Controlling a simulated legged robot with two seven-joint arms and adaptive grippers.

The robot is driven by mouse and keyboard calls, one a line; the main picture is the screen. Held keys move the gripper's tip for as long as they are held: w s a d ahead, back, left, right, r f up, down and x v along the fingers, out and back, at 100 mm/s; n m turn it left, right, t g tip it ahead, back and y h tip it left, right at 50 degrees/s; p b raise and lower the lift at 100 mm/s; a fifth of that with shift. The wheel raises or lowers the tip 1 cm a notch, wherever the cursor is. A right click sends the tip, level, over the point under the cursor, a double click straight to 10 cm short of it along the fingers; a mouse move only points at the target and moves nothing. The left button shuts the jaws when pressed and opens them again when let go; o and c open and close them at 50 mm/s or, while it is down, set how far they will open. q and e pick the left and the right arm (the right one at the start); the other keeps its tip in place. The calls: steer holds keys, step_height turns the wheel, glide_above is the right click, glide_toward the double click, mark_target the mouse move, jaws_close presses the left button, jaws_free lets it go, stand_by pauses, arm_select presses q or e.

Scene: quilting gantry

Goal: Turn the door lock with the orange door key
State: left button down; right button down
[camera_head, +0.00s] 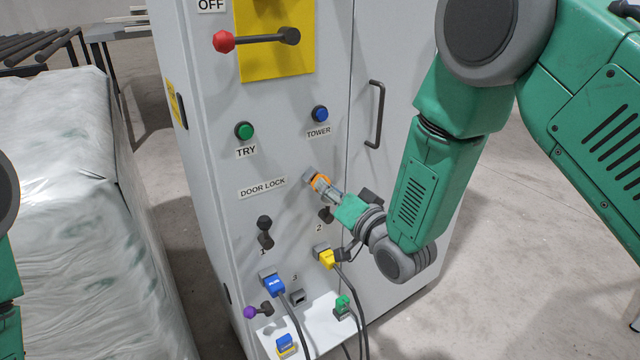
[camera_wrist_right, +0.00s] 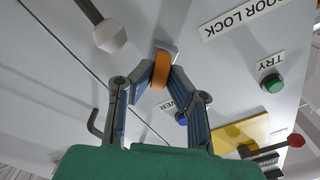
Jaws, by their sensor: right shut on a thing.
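The orange door key (camera_head: 317,180) is at the front of the grey cabinet, right of the DOOR LOCK label (camera_head: 263,188). My right gripper (camera_head: 324,187) is shut on it; the orange part also shows between the fingertips in the right wrist view (camera_wrist_right: 160,69). The key's far end meets or lies very close to a small pale lock plate (camera_head: 308,174), which also shows behind the key in the wrist view (camera_wrist_right: 168,48). The key's tip is hidden, so I cannot tell how deep it sits. My left gripper is out of view; only part of the left arm shows.
A red-knobbed lever (camera_head: 255,40) on a yellow plate, a green button (camera_head: 244,131) and a blue button (camera_head: 320,114) are above. Dark switches 1 (camera_head: 265,232) and 2 (camera_head: 325,214) and plugs with cables are below. A door handle (camera_head: 375,114) is at right.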

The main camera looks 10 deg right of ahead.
steer(key=shift+n, duration=0.4)
steer(key=n, duration=0.3)
steer(key=shift+n+b, duration=0.3)
steer(key=shift+b, duration=0.1)
steer(key=n+b, duration=0.1)
steer(key=n, duration=0.2)
steer(key=shift+n, duration=0.4)
